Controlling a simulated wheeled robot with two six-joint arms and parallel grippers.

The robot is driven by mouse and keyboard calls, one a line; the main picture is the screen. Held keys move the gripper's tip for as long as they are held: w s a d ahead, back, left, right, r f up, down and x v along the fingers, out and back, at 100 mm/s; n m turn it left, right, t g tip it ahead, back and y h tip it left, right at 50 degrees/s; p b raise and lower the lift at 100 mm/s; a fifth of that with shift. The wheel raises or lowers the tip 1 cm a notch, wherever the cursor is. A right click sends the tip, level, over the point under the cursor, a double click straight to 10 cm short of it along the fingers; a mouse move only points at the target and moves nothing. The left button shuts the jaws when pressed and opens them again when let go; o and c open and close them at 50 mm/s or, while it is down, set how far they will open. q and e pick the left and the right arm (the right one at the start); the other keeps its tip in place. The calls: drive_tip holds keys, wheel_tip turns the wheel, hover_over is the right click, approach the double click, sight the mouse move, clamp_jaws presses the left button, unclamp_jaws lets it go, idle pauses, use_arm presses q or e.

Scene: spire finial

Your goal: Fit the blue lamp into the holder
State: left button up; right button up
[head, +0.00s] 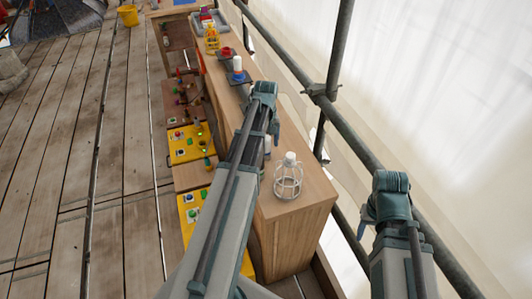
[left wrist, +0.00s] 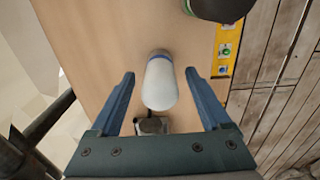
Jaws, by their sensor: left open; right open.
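A white cylinder with a thin blue band (left wrist: 160,85) stands on the bench top between the open fingers of my left gripper (left wrist: 160,73) in the left wrist view. A gap shows on both sides of it. In the head view my left gripper (head: 276,128) points down over the bench, partly hidden by its own arm. A white piece (head: 268,146) shows beside that arm. A small grey metal fitting (left wrist: 152,125) lies behind the cylinder; I cannot tell if it is the holder. My right gripper (head: 367,220) is open and empty, right of the bench.
Farther along are a white cylinder on a dark blue base (head: 237,66), a red piece (head: 225,52) and a grey tray (head: 212,20). Scaffold rails (head: 340,122) run along the right.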

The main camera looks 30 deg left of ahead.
use_arm(q)
clamp_jaws()
drive_tip(key=shift+r, duration=0.2)
idle(0.3)
wheel_tip(320, 180, up, 10)
drive_tip(key=p, duration=1)
drive_tip(key=shift+f, duration=0.4)
